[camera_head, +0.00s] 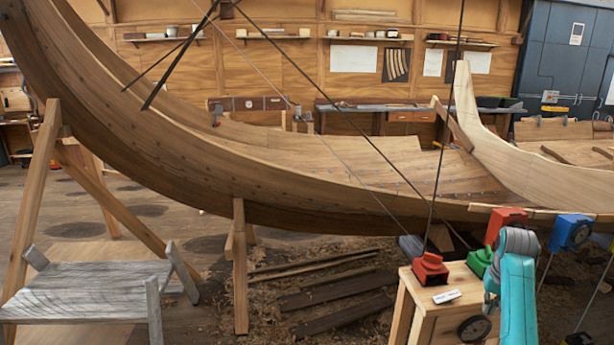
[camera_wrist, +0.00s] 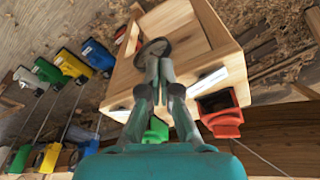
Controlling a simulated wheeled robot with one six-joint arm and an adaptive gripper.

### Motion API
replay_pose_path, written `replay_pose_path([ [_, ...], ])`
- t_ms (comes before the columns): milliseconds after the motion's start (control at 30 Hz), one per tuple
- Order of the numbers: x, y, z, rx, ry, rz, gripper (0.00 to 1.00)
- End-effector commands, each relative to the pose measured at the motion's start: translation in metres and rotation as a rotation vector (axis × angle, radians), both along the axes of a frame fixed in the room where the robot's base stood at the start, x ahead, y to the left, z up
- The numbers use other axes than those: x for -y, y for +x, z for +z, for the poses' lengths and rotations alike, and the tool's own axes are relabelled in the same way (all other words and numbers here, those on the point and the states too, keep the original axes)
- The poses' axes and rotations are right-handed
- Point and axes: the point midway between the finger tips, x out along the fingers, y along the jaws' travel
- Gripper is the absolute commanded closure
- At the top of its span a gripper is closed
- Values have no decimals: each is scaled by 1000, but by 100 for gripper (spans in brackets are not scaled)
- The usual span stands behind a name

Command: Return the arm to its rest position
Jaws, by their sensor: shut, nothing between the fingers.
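My gripper (camera_wrist: 158,62) shows in the wrist view with its two grey fingers together and nothing between them. Its tips appear over or near a dark round disc on the wooden box (camera_wrist: 205,55); I cannot tell whether they touch. In the head view my teal arm (camera_head: 517,298) is at the lower right, in front of the right side of the wooden box (camera_head: 457,281). My fingers are not clear there.
A red clamp-like block (camera_head: 430,268) and a white label (camera_head: 447,296) are on the box; a green block (camera_head: 479,262) is beside the arm. A blue block (camera_head: 570,232) is on a thin rod at right. The wooden hull (camera_head: 330,207) is behind, a grey bench (camera_head: 85,290) at left.

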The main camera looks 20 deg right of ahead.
Motion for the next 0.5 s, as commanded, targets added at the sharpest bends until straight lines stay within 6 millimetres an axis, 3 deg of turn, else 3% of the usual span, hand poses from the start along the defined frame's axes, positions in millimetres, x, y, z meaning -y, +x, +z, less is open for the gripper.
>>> replay_pose_path([
  [300, -16, 5, -28, 21, -20, 21, 100],
  [500, -34, 9, -57, 45, -41, 44, 100],
])
